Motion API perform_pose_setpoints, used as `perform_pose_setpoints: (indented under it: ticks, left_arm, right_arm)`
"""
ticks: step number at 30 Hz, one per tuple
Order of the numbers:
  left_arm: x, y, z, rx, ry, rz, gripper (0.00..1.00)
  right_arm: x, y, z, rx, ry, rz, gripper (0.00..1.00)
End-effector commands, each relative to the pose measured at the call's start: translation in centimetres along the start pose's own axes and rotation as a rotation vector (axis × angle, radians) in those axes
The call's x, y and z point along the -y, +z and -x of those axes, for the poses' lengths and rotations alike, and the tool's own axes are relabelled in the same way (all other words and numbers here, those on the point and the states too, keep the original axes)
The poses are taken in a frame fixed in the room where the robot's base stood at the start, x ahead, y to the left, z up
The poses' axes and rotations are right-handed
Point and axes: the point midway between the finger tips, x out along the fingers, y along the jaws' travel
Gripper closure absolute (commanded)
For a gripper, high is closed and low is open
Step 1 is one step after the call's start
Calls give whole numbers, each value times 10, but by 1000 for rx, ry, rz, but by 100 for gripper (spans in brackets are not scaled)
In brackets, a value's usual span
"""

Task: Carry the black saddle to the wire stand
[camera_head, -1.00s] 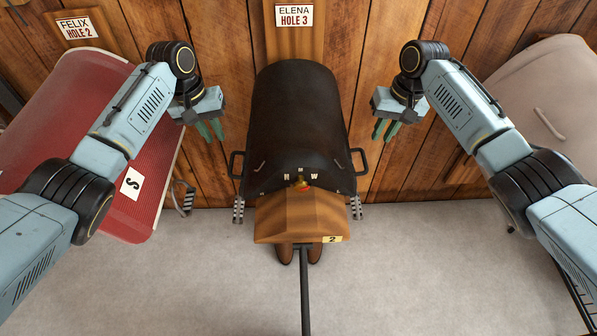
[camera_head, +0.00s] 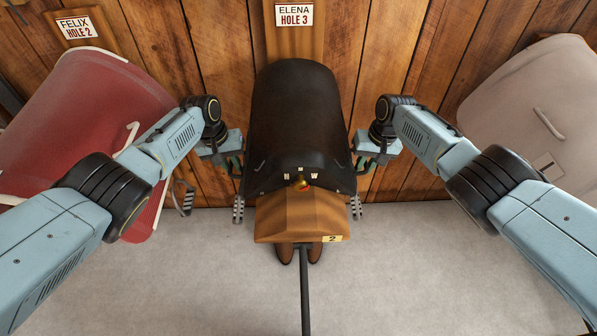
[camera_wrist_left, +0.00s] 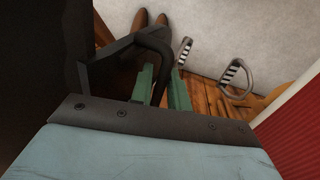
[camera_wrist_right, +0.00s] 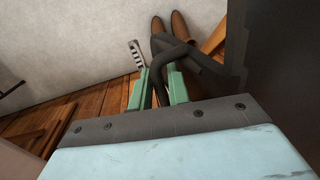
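The black saddle (camera_head: 296,110) sits on a wooden rack (camera_head: 300,218) in the middle of the head view, with a dark loop handle on each side. My left gripper (camera_head: 232,165) is at the saddle's left side. In the left wrist view its green fingers (camera_wrist_left: 162,88) stand apart, with the dark handle (camera_wrist_left: 152,42) between them. My right gripper (camera_head: 362,165) is at the right side. In the right wrist view its green fingers (camera_wrist_right: 158,88) are apart around the other handle (camera_wrist_right: 172,55). I cannot identify the wire stand in these frames.
A red saddle (camera_head: 80,120) is at the left and a beige saddle (camera_head: 535,100) at the right. A wooden wall with a "HOLE 3" sign (camera_head: 294,15) stands behind. Brown boots (camera_head: 285,254) and a thin dark pole (camera_head: 305,295) show below the rack. Grey floor (camera_head: 400,275) is open in front.

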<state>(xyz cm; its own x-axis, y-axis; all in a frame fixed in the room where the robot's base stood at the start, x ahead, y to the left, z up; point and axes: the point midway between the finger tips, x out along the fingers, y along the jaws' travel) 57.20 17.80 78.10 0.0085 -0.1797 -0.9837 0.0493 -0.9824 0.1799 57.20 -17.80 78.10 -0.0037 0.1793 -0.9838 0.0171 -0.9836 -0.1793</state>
Motion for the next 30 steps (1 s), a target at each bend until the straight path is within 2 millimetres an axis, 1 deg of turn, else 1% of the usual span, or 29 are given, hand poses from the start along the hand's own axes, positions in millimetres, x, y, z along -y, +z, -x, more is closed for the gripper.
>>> perform_pose_setpoints:
  ticks: [10,11,14,15,30]
  left_arm:
    - [0,0,-1,0,-1,-1,83]
    - [0,0,-1,0,-1,-1,85]
    - [0,0,-1,0,-1,-1,98]
    - [0,0,-1,0,-1,-1,100]
    - [0,0,-1,0,0,-1,100]
  right_arm:
    - [0,0,-2,0,1,1,82]
    - [0,0,-2,0,1,1,85]
    - [0,0,-1,0,0,1,98]
    - [0,0,-1,0,0,1,100]
    - [0,0,-1,0,0,1,100]
